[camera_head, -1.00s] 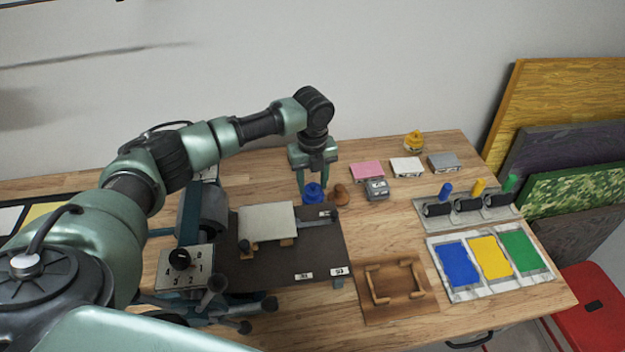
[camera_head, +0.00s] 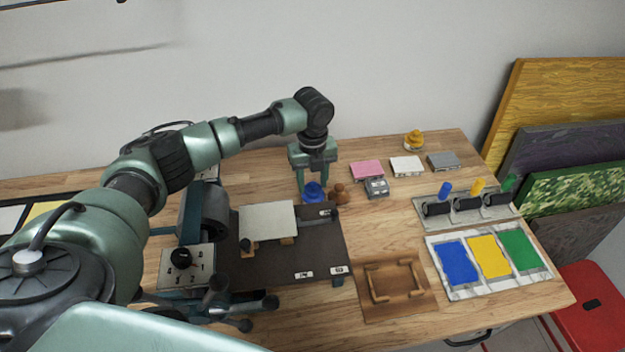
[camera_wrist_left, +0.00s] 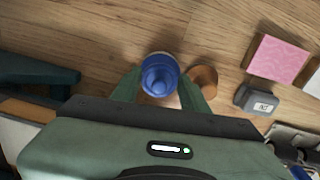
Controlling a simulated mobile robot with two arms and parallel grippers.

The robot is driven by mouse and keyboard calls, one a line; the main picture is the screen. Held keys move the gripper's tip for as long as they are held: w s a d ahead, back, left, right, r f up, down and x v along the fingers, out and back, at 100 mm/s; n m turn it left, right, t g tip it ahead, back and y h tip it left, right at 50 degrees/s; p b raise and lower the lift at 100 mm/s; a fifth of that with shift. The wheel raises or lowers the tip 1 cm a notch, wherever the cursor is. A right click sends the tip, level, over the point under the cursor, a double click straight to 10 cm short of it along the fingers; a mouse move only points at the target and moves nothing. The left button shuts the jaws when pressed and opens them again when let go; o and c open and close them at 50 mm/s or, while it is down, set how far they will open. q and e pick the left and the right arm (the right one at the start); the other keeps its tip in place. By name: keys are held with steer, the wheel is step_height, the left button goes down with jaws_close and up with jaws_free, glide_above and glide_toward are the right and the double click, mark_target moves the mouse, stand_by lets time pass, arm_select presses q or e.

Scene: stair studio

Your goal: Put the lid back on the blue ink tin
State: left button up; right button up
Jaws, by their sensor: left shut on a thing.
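The blue lid (camera_head: 313,190) with its round knob is between the fingers of my left gripper (camera_head: 316,186), behind the press bed. In the left wrist view the lid (camera_wrist_left: 159,76) is seen from above, with the gripper (camera_wrist_left: 160,88) shut on it. A thin pale rim shows at the lid's far edge, probably the ink tin. The rest of the tin is hidden under the lid, so I cannot tell whether the lid is seated. My right gripper is not in view.
A brown wooden knobbed object (camera_head: 340,194) stands close to the right finger. A small grey block (camera_head: 377,188) and a pink block (camera_head: 367,170) lie further right. A yellow-topped jar (camera_head: 413,141) is at the back. The dark press bed (camera_head: 318,250) lies in front.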

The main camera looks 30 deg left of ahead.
arm_select(q)
steer(key=o, duration=1.9)
steer(key=shift+r+p, duration=3.55)
jaws_close()
steer(key=shift+f, duration=0.25)
